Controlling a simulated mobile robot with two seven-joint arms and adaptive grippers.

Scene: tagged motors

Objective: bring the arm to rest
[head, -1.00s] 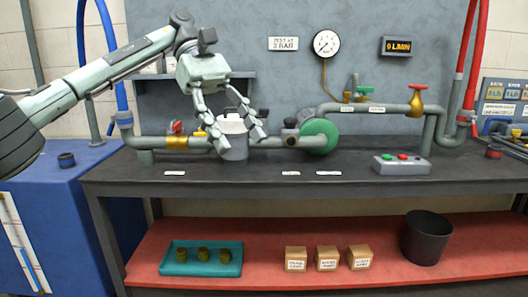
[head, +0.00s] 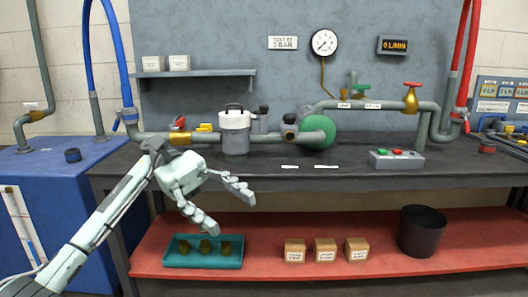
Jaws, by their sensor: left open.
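My left gripper (head: 232,208) is open and empty. It hangs in front of the dark bench's (head: 380,182) front edge, above and before the teal tray (head: 176,261) in the picture. Its arm comes in from the lower left. The gripper is apart from the white-lidded grey canister (head: 235,133), which stands upright in the pipe line on the bench with a black handle on top. My right gripper does not show.
The red lower shelf (head: 380,275) holds the teal tray with brass parts (head: 205,247), several small boxes (head: 325,251) and a black bin (head: 422,232). A green pump (head: 321,135), pipes and a button box (head: 397,160) stand on the bench. A blue tank (head: 60,200) is at left.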

